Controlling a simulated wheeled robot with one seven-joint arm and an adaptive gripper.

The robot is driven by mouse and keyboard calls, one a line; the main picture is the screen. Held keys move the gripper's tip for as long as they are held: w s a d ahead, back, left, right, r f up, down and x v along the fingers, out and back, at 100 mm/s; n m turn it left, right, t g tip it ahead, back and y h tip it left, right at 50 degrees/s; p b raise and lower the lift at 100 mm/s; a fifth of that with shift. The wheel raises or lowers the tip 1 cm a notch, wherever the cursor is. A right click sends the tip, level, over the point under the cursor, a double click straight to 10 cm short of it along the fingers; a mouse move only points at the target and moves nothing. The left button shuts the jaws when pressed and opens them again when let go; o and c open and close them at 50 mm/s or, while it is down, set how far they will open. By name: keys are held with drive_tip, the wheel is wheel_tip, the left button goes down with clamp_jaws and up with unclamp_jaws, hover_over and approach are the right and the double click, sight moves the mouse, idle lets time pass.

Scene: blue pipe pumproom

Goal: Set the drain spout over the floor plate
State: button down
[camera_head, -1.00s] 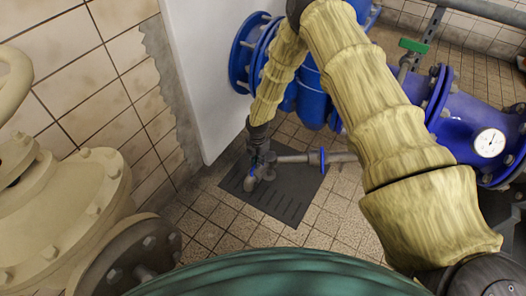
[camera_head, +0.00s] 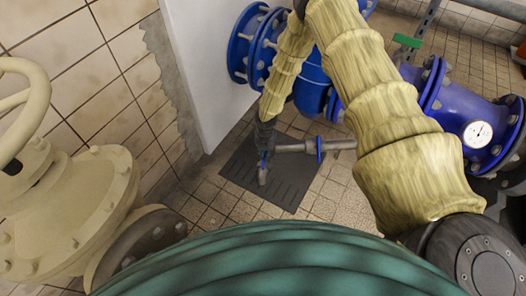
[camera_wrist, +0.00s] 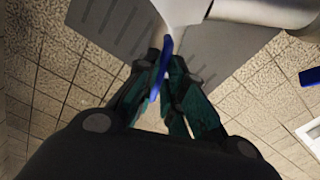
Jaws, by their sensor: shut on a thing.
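The drain spout is a grey pipe (camera_head: 290,147) coming in from the right, with its outlet end (camera_head: 263,176) pointing down. In the head view the outlet appears over the dark slotted floor plate (camera_head: 283,193); its height above the plate is hard to tell. My gripper (camera_head: 265,147) is at the spout's end, partly hidden by my arm. In the wrist view my gripper (camera_wrist: 165,88) is shut on a blue lever (camera_wrist: 166,50) at the spout. The pale spout (camera_wrist: 182,10) runs across the floor plate (camera_wrist: 110,28), which shows on both sides.
A blue ring (camera_head: 319,150) sits on the pipe. Blue flanged pipework (camera_head: 457,108) with a gauge (camera_head: 478,133) stands at right. A cream valve (camera_head: 65,205) stands at left beside the tiled wall. A white pillar (camera_head: 205,65) is behind. Tiled floor (camera_head: 345,205) is open right of the plate.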

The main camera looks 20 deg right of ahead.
drive_tip(key=shift+w+d, duration=0.1)
drive_tip(key=shift+d, duration=0.1)
drive_tip(key=c, duration=1.5)
unclamp_jaws()
drive_tip(key=shift+c, duration=0.2)
drive_tip(key=shift+a, duration=0.1)
drive_tip(key=shift+r, duration=0.1)
wheel_tip(320, 180, up, 12)
